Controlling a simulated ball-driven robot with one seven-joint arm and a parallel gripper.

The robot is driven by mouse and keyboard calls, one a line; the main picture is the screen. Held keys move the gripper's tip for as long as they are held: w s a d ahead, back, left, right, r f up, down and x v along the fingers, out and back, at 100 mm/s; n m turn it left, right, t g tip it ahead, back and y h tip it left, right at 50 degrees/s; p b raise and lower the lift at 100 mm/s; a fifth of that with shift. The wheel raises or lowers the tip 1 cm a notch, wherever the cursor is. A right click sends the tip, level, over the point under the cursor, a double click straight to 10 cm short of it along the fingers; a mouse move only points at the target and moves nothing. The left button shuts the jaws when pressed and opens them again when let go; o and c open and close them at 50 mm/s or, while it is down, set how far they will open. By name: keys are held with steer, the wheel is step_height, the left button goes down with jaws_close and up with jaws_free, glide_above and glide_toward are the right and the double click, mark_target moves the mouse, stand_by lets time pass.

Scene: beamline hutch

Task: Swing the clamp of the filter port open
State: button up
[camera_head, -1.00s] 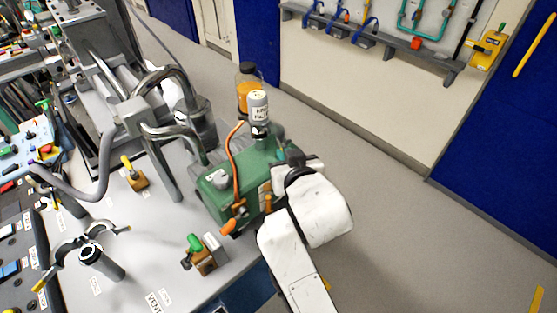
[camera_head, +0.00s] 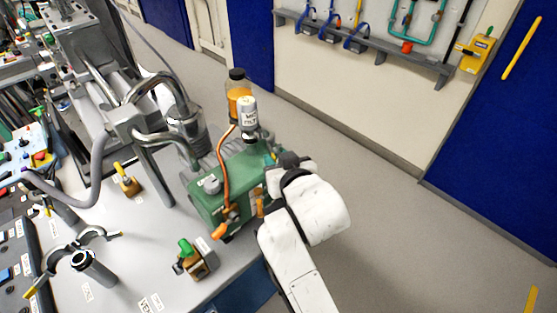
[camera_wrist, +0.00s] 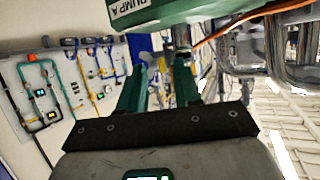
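A white and grey filter canister (camera_head: 248,112) stands upright on the green pump (camera_head: 228,185), which is labelled PUMP A in the wrist view (camera_wrist: 160,14). A clamp at the canister's foot is too small to make out. On the bench at left, a grey clamp with spread jaws (camera_head: 88,236) and a yellow-tipped lever sits by an upright tube (camera_head: 92,266). My gripper (camera_head: 273,157) is at the pump's far right end, mostly hidden by my white wrist. In the wrist view its green fingers (camera_wrist: 158,95) are apart with nothing seen held.
An amber bottle (camera_head: 238,92) stands behind the canister, and an orange hose (camera_head: 224,165) runs down the pump. Thick metal pipes (camera_head: 155,125) rise at left. A green-handled valve (camera_head: 194,258) sits near the bench edge. The floor at right is clear.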

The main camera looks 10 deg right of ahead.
steer(key=b+v, duration=0.1)
steer(key=v, duration=0.9)
steer(key=shift+s+r+b, duration=0.15)
steer(key=shift+s+b, duration=0.2)
steer(key=shift+d, duration=0.1)
steer(key=s+d+f+m+g+h, duration=0.15)
steer(key=s+d+f+g, duration=0.25)
steer(key=s+d+f, duration=0.55)
steer(key=s+d+f+m+g+h, duration=0.15)
steer(key=s+d+f+g, duration=0.4)
steer(key=f, duration=0.65)
steer(key=s+d+f+g, duration=0.1)
steer(key=s+d+f, duration=0.1)
steer(key=s, duration=0.4)
steer(key=s+d+f+g+b, duration=0.1)
steer(key=s+d+f, duration=0.2)
steer(key=s, duration=0.3)
steer(key=shift+s+d+f+g, duration=0.15)
steer(key=shift+s+f+g, duration=0.2)
steer(key=shift+s+f, duration=0.05)
